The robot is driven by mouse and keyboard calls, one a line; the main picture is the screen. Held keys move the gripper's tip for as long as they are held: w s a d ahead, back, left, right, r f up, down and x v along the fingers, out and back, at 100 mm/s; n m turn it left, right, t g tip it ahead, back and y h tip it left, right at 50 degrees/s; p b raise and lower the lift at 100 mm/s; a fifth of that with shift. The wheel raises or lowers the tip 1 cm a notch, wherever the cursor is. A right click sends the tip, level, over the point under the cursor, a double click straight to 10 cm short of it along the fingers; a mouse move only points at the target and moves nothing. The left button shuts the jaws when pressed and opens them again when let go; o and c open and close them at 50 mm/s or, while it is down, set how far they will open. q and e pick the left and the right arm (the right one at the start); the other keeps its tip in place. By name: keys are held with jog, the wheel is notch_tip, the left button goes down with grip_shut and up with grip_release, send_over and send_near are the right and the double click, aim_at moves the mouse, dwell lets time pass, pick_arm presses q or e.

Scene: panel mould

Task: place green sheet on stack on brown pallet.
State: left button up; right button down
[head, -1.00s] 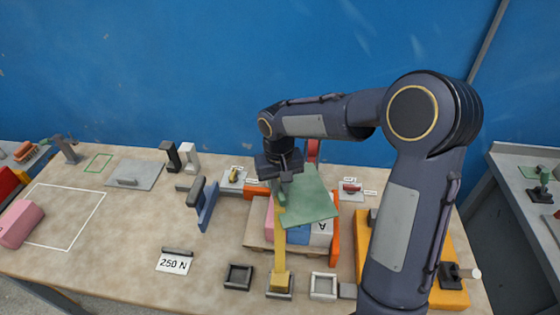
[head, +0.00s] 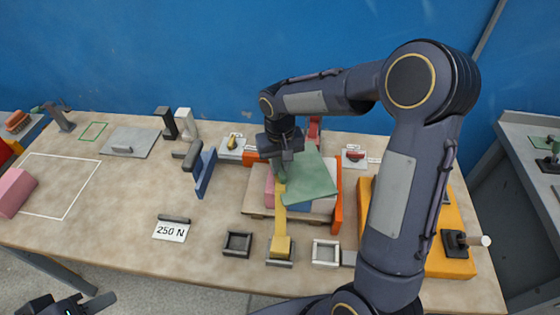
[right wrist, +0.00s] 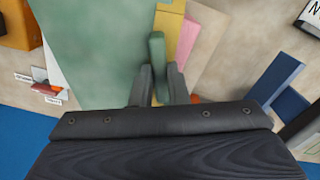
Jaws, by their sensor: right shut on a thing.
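The green sheet (head: 310,178) lies over the stack on the brown pallet (head: 253,204) in the head view, and fills the upper left of the right wrist view (right wrist: 95,50). My right gripper (head: 281,172) is shut on the sheet's green grip tab, which stands between the two fingers in the right wrist view (right wrist: 157,88). The sheet covers most of the stack; pink (head: 269,190) and blue (head: 300,206) parts show at its edges. Whether the sheet rests fully on the stack I cannot tell. My left gripper (head: 75,303) is at the bottom left, away from the table top, its jaws unclear.
An orange upright (head: 336,205) stands at the pallet's right. Small square trays (head: 238,244) sit at the front.

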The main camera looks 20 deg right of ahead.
jog(key=shift+f+b, duration=0.45)
jog(key=shift+f, duration=0.1)
dwell(0.4)
jog(key=c, duration=1.3)
grip_release()
jog(key=shift+c, duration=0.2)
notch_tip(320, 180, up, 7)
jog(key=shift+r+b, duration=0.15)
jog(key=shift+b, duration=0.2)
jog(key=shift+s+r, duration=0.2)
jog(key=shift+r, duration=0.2)
jog(key=s+a+r+t+y, duration=0.1)
jog(key=s+t+y, duration=0.2)
jog(key=s, duration=1.9)
jog(key=t, duration=0.2)
jog(key=shift+s+a+r+t+y, duration=0.3)
jog(key=shift+s+a+r+y, duration=0.05)
jog(key=shift+y, duration=0.05)
